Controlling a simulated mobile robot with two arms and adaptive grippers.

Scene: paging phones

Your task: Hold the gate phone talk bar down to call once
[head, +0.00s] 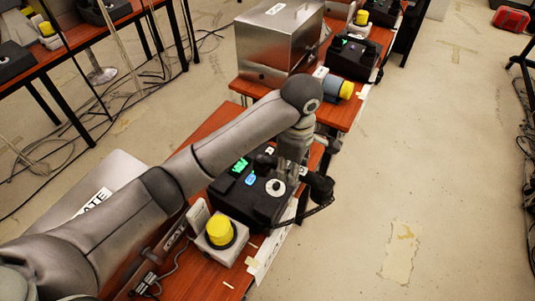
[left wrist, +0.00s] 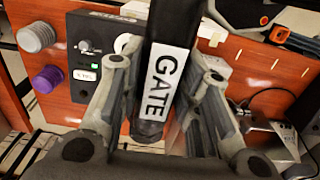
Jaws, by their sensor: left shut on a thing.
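The gate phone is a black handset (left wrist: 158,125) with a white GATE label, between the two fingers of my left gripper (left wrist: 163,85) in the left wrist view. My left gripper (head: 292,160) is shut on it. In the head view the handset (head: 319,187) is a dark shape beside the gripper, above the table's right edge, with a dark cord below it. The talk bar cannot be made out, so I cannot tell whether it is pressed. A black desk unit (head: 235,195) with green and blue lit buttons sits just left of the gripper. My right gripper is not in view.
A yellow button (head: 220,230) on a pale box stands near the desk unit. A metal cabinet (head: 280,42) and another black unit (head: 352,58) stand on the table beyond. Cables (head: 85,120) lie on the floor at left. The floor at right is mostly clear.

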